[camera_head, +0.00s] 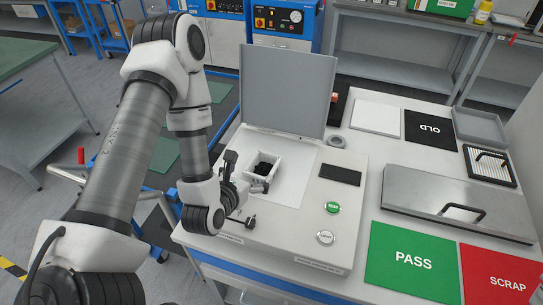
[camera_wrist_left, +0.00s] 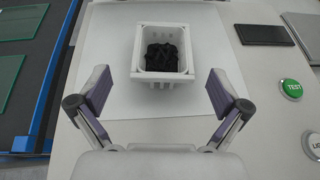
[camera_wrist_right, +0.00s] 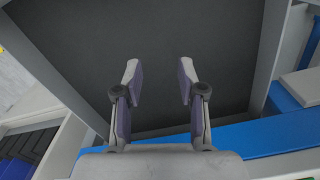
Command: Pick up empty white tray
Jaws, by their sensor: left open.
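A small white tray (camera_head: 277,167) sits on the white plate of the test station (camera_head: 310,200). It holds a black object (camera_head: 264,168), so it is not empty. In the left wrist view the tray (camera_wrist_left: 164,77) is upright and lies just ahead of the fingers. My left gripper (camera_head: 248,177) is open, with its fingers spread wider than the tray, on the tray's near side and apart from it. It also shows in the left wrist view (camera_wrist_left: 164,93). My right gripper (camera_wrist_right: 159,82) is open and empty over a dark grey surface; it is outside the head view.
The raised grey lid (camera_head: 287,90) stands behind the tray. A green TEST button (camera_head: 332,208) and a dark screen (camera_head: 340,175) are to its right. Farther right are the PASS mat (camera_head: 405,275), SCRAP mat (camera_head: 500,265), a metal cover (camera_head: 440,190) and a grey tray (camera_head: 478,125).

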